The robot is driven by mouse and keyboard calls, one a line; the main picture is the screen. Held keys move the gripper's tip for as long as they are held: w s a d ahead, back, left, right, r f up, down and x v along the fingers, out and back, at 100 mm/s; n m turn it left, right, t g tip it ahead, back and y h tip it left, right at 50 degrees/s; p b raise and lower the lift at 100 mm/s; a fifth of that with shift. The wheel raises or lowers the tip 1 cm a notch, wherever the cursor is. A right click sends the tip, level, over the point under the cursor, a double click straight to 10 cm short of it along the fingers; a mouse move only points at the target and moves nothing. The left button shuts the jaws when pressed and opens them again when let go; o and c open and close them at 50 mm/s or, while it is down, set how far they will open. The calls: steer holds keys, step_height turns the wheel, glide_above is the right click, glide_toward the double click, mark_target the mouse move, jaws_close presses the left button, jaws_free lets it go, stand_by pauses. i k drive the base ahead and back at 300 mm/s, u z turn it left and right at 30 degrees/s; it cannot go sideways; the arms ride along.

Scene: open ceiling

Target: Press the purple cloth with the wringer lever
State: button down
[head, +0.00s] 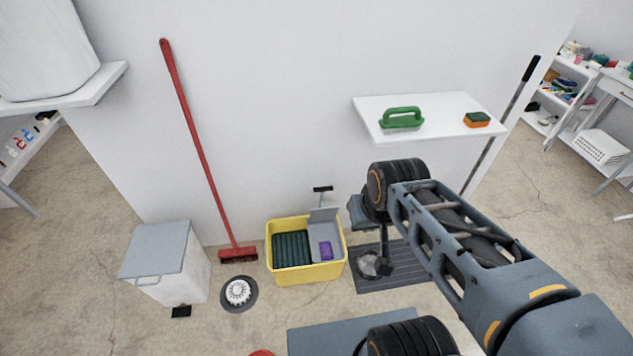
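The purple cloth (326,250) lies in the grey wringer tray (313,237) on the right side of the yellow bucket (309,274). The wringer lever (322,189) rises at the back of the bucket, with a dark crossbar handle on a thin stem. A grey plate (323,214) stands upright below the handle, behind the cloth and apart from it. My arm reaches in from the lower right, and its dark joint is right of the bucket.
A white bin (173,275) and a red broom (202,150) stand left of the bucket. A round floor drain (238,292) is in front. A dark ribbed mat (404,280) lies to the right. A wall shelf (386,128) holds a green brush (402,123) and a sponge (477,119).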

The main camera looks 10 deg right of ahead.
mark_target(320, 214)
steer(key=i, duration=1)
